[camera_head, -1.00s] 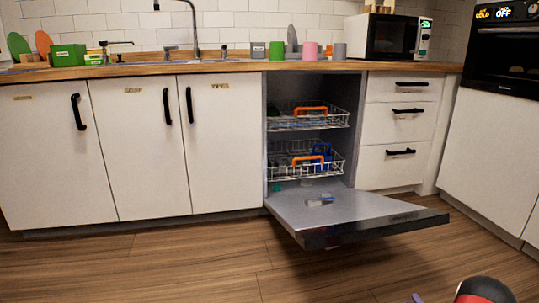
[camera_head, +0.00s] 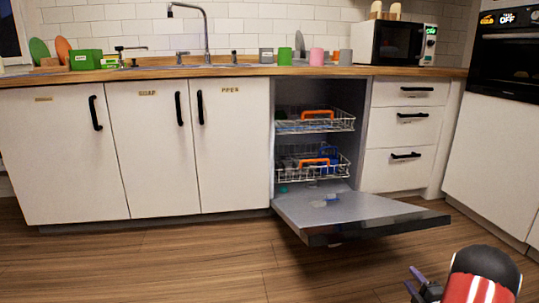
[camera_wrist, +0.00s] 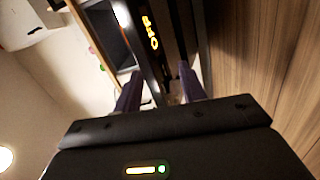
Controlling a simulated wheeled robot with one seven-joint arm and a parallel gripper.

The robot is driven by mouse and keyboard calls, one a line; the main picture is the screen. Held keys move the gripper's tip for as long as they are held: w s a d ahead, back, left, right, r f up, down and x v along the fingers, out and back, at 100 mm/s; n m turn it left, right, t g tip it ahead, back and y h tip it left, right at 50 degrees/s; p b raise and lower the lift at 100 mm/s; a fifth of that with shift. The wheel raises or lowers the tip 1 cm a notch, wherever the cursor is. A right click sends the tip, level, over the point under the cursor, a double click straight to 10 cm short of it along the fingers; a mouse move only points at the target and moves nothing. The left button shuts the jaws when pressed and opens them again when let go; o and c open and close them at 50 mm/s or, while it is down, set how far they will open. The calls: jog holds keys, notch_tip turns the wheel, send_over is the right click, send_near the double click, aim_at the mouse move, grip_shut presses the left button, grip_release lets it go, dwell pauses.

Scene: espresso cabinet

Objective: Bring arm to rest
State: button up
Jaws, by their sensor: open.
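My gripper (camera_head: 416,282) shows at the bottom right of the head view, beside my red, white and black arm. It is small there and low in the picture, over the floor in front of the cabinets. In the wrist view my gripper (camera_wrist: 160,82) has two purplish fingers set apart, with nothing between them. It is open and empty, clear of the furniture. The rest of my arm lies outside the head view.
The dishwasher door (camera_head: 345,211) hangs open and juts out, with the lower rack (camera_head: 312,165) and upper rack (camera_head: 314,122) above it. Drawers (camera_head: 406,135) and the oven (camera_head: 504,65) stand to the right. The wooden floor (camera_head: 150,258) is clear at the front left.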

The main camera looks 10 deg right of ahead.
jog(key=w+a+r+m+g+h, duration=0.1)
jog(key=w+a+r+m+g, duration=0.15)
jog(key=r, duration=0.35)
jog(key=w+a+r+m+g+h, duration=0.1)
jog(key=w+a+r+m, duration=0.1)
jog(key=a+r, duration=0.3)
jog(key=s+a+r+m+g+h, duration=0.1)
jog(key=s+a+r+m+g, duration=0.2)
jog(key=a+r, duration=0.5)
jog(key=s+a+r+m+g+y, duration=0.2)
jog(key=s+a+m+g, duration=0.15)
jog(key=s+a, duration=0.9)
jog(key=s+a+r+m+g+y, duration=0.15)
jog(key=s+a+m, duration=0.35)
jog(key=s+a, duration=0.75)
jog(key=s+d+r+p, duration=0.2)
jog(key=s+r+p, duration=0.1)
jog(key=r+p, duration=0.9)
jog(key=shift+d+r+m+g+p, duration=0.15)
jog(key=shift+r+m+g+p, duration=0.15)
jog(key=shift+p, duration=0.25)
jog(key=shift+f+y, duration=0.1)
jog(key=shift+y, duration=0.15)
